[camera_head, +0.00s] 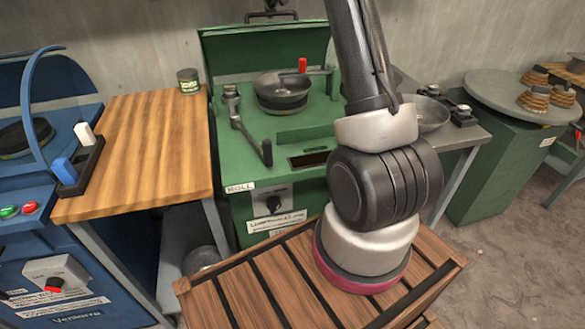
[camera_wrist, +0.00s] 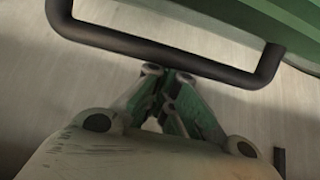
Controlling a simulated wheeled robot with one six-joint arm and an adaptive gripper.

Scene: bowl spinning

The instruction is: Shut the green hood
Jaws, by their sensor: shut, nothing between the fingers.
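The green hood (camera_head: 265,50) stands raised at the back of the green machine (camera_head: 240,150) in the head view. Its black handle (camera_head: 270,16) is along its top edge. In the wrist view the green hood (camera_wrist: 235,22) fills the upper right, and its black bar handle (camera_wrist: 165,52) crosses the upper part of the picture. My gripper (camera_wrist: 168,74) is shut and empty, its fingertips just below the bar in the picture. Whether they touch the bar I cannot tell.
A round pan-like part (camera_head: 283,92) and a lever (camera_head: 250,135) sit on the machine. A wooden table (camera_head: 140,140) with a green tin (camera_head: 188,80) and a blue machine (camera_head: 60,250) stand left. A round-topped green stand (camera_head: 500,100) is right. A slatted wooden crate (camera_head: 270,295) is in front.

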